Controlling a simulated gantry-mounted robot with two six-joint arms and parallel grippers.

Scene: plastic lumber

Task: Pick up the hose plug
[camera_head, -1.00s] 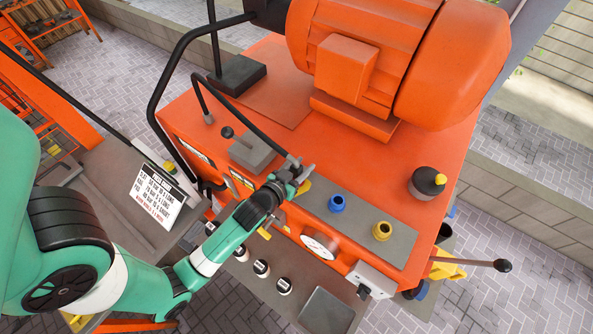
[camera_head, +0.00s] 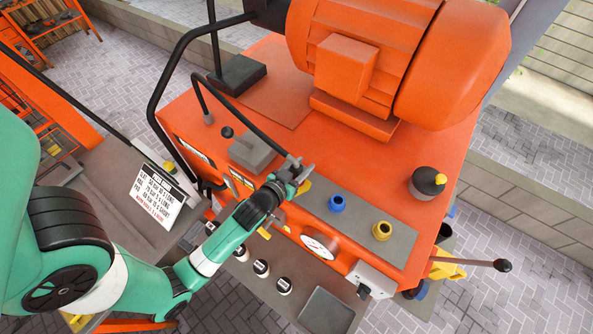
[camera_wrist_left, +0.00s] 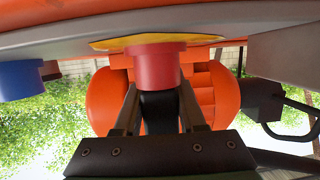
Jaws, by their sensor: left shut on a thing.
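My left gripper (camera_head: 296,174) is at the left end of the grey socket panel (camera_head: 362,225) on the orange machine. It is shut on the hose plug (camera_head: 294,160), at the end of the black hose that arches over from the left. In the left wrist view, the dark plug (camera_wrist_left: 157,108) shows between the two fingers. Its end meets a red collar (camera_wrist_left: 155,68) at the panel, though I cannot tell how deep it sits. My right gripper is not in view.
A blue socket (camera_head: 337,203) and a yellow socket (camera_head: 382,230) stand to the right on the panel.

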